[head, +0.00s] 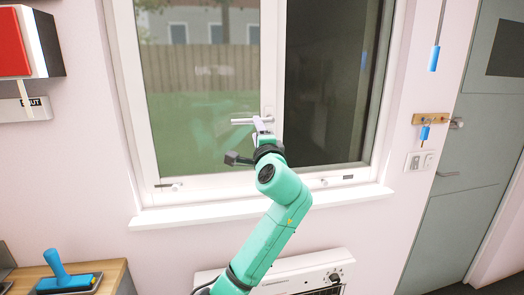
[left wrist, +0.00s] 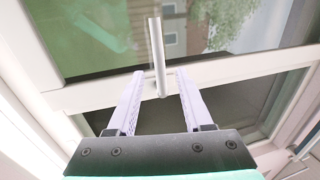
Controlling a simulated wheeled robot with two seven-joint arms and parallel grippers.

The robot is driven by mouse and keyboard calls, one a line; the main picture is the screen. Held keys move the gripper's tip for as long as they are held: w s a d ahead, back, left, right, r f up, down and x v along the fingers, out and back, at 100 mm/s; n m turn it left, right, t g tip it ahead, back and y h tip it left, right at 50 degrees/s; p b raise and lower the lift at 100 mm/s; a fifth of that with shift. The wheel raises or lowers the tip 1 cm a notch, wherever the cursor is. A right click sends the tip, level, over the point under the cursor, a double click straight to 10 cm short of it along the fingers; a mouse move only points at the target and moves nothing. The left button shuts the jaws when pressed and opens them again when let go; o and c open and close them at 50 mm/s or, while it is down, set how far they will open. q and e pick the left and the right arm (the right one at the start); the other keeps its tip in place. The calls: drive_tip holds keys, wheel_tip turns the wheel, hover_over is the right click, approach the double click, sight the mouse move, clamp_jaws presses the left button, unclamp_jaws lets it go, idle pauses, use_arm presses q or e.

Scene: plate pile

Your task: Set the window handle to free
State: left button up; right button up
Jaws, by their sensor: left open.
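The window handle (head: 242,121) is a light grey bar on the stile of the window sash (head: 268,62). In the head view it lies about level and points left. My left gripper (head: 260,124) is at the handle's right end, partly covering its base. In the left wrist view the handle (left wrist: 158,55) runs lengthwise between the two pale fingers of the left gripper (left wrist: 159,75). The fingers are open, with a gap on each side of the bar. My right gripper is out of view.
A blue-handled tool (head: 62,275) stands on a wooden top at lower left.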

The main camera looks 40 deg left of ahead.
use_arm(q)
drive_tip(key=b+v, duration=0.2)
drive_tip(key=v, duration=0.6)
